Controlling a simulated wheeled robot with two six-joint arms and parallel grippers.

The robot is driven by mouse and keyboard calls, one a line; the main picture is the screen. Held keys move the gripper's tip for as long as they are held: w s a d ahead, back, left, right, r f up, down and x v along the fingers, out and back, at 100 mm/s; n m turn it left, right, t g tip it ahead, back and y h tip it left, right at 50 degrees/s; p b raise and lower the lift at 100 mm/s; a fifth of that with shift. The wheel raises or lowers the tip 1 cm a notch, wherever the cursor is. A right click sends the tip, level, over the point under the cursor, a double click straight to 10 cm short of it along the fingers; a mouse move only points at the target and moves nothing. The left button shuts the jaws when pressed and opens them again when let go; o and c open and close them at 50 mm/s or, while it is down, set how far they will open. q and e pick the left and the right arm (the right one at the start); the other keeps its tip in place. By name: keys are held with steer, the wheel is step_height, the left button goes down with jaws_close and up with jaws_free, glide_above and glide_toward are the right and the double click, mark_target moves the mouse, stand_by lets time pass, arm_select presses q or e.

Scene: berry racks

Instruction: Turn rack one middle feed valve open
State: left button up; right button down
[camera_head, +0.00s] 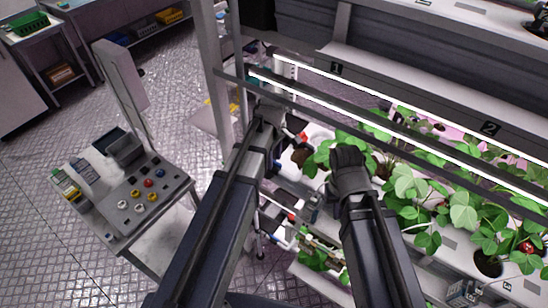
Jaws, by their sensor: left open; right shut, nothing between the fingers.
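The rack (340,70) with lit planting shelves fills the right side; a plate marked 1 is on its upper beam. At its left end, a small red part (303,137) shows by the upper shelf, and another red part (291,217) sits lower by white pipes. I cannot tell for certain which is the middle feed valve or how its handle is turned. My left gripper (263,116) is open at the rack's left end post, left of the upper red part; contact cannot be told. My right gripper (348,158) is shut and empty in front of the strawberry plants.
Strawberry plants (408,190) crowd the shelf close to my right gripper. A control console (140,200) with coloured buttons stands left of my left arm. A rack post (212,70) rises beside the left gripper. The metal floor at upper left is mostly free.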

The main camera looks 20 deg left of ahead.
mark_target(274, 162)
arm_select(q)
step_height(274, 162, up, 8)
steer(key=p, duration=0.7)
steer(key=shift+f, duration=0.15)
arm_select(e)
step_height(274, 162, up, 8)
steer(key=shift+f, duration=0.15)
arm_select(q)
steer(key=shift+s+f, duration=0.15)
arm_select(e)
steer(key=shift+s+f, duration=0.1)
steer(key=shift+s, duration=0.05)
